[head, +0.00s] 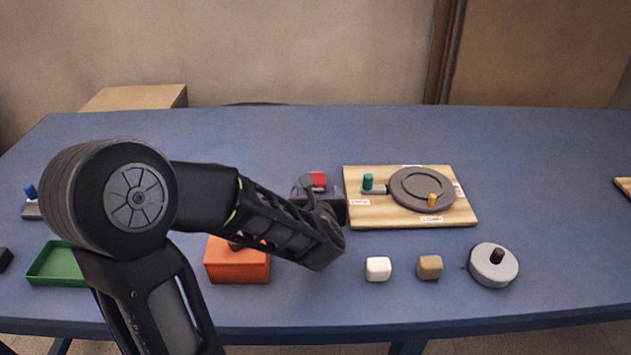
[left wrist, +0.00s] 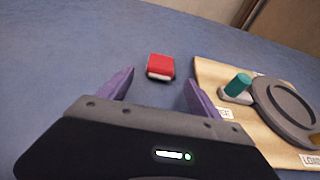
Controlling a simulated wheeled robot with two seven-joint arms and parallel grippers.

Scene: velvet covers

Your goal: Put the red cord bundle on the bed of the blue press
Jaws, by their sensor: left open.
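A small red block-like thing (head: 318,179) with a pale lower edge lies on the blue table; it also shows in the left wrist view (left wrist: 161,66). It may be the red cord bundle, but I see no cord strands. My left gripper (head: 318,189) is open and empty. In the left wrist view its two purple fingers (left wrist: 160,80) point at the red thing, which lies just beyond the tips, between their lines. A grey piece with a blue knob (head: 30,193) at the far left is partly hidden by my arm; I cannot tell whether it is the blue press.
A wooden board (head: 400,221) with a grey disc (head: 405,187), a teal knob (head: 368,182) and labels stands right of the gripper. An orange box (head: 238,268), green tray (head: 57,279), white block (head: 378,269), tan block (head: 429,267) and grey knobbed disc (head: 493,270) stand nearer.

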